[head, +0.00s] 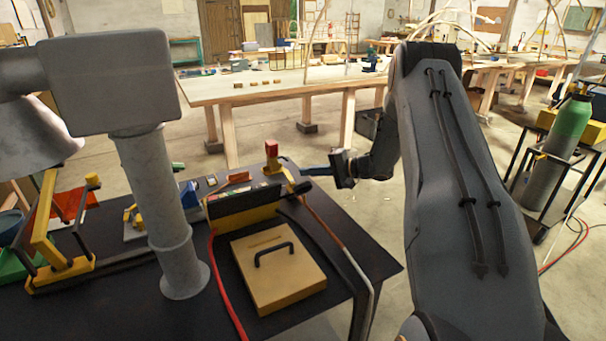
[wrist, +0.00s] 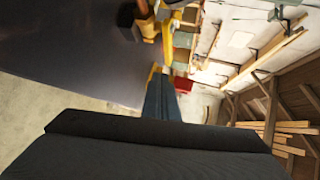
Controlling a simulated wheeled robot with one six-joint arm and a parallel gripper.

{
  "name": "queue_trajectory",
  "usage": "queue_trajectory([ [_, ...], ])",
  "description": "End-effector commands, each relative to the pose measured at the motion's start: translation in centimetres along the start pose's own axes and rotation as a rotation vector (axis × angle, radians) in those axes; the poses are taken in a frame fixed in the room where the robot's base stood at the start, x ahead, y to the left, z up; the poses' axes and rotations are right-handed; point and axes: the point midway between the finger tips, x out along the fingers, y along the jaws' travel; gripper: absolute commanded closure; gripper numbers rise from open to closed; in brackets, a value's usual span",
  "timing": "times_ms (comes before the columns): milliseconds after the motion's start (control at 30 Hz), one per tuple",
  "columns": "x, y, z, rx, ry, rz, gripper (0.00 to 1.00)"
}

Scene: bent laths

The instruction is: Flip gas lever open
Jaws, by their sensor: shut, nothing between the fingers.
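A yellow-orange fitting with a red upright part (head: 272,151) stands at the far right of the dark bench; I take it for the gas lever, but its exact position is hard to read. A short black grip lies at its base, beside the hoses. My gripper (head: 308,171) reaches in from the right with its blue fingers shut and empty, close to the fitting's right side. I cannot tell whether they touch. In the wrist view the shut blue fingers (wrist: 157,78) point at yellow and orange parts (wrist: 148,30), with a gap showing.
The dark bench (head: 110,300) bears a yellow box with a black handle (head: 278,272), a panel (head: 243,207), red and black hoses and a thick grey post (head: 160,210). A yellow frame (head: 45,235) stands left. A green-topped cylinder (head: 568,130) stands on a cart at right.

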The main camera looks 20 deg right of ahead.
Motion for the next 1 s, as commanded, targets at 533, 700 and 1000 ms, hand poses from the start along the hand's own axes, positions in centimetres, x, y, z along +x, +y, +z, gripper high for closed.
queue_trajectory([
  [533,-7.5,-0.4,-6.6,-0.003,-0.001,0.000,1.00],
  [700,-8.1,-0.5,-7.0,-0.001,-0.002,0.001,1.00],
  [1000,-8.2,-0.6,-7.1,-0.001,-0.002,0.001,1.00],
])
